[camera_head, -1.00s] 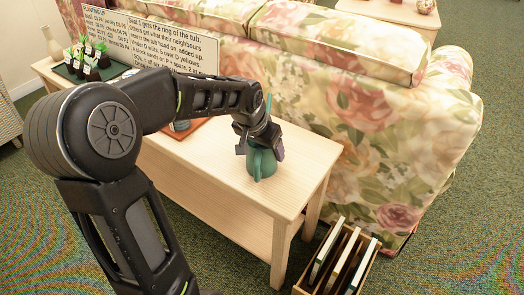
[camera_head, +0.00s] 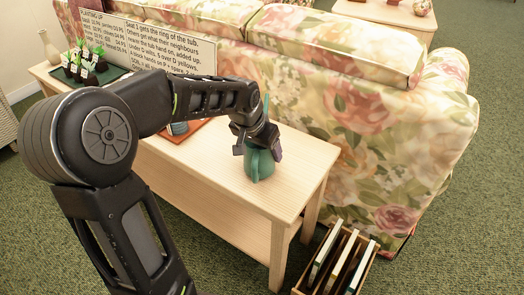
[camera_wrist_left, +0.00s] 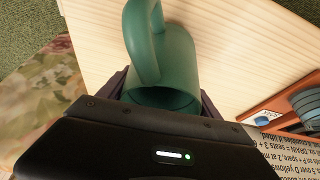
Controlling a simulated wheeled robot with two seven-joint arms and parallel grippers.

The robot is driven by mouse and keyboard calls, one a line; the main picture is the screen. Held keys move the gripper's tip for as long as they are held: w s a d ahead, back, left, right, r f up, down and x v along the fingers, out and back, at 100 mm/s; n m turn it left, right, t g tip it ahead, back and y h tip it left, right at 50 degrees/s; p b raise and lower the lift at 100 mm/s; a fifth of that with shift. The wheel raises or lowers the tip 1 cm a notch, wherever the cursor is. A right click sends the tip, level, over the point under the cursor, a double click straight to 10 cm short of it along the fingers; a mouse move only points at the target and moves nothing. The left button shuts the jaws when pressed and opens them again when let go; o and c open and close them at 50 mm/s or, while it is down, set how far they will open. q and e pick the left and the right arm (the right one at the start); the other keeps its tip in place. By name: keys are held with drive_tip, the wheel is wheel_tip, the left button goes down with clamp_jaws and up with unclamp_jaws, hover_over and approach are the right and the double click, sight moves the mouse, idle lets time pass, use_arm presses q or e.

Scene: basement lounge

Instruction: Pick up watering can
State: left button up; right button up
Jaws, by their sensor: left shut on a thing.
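The green watering can (camera_head: 258,166) is at the right end of the pale wooden table (camera_head: 300,160), upright in the head view. Whether its base touches the table top I cannot tell. My left gripper (camera_head: 262,147) is around its upper part from above, shut on it. In the left wrist view the can (camera_wrist_left: 172,62) sits between my fingers (camera_wrist_left: 163,92), with its curved handle or spout pointing away from the gripper. My right gripper is not in view.
A printed sign (camera_head: 150,40) and a tray of seedlings (camera_head: 110,76) stand at the table's left. An orange tray (camera_head: 190,131) lies behind my arm. A floral sofa (camera_head: 390,115) backs the table. A crate of thin items (camera_head: 335,262) stands on the floor.

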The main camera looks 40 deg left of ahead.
use_arm(q)
wheel_tip(320, 180, up, 9)
drive_tip(key=p, duration=0.2)
drive_tip(key=shift+p, duration=0.4)
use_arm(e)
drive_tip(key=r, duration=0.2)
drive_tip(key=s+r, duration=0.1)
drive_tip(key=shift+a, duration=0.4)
use_arm(q)
drive_tip(key=w+d+f, duration=0.1)
drive_tip(key=w+d, duration=0.1)
drive_tip(key=d, duration=0.6)
drive_tip(key=w+d+m, duration=0.1)
drive_tip(key=w+d, duration=0.2)
drive_tip(key=d, duration=0.6)
drive_tip(key=shift+f, duration=0.4)
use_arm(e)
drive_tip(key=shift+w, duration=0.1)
use_arm(q)
drive_tip(key=shift+d, duration=0.1)
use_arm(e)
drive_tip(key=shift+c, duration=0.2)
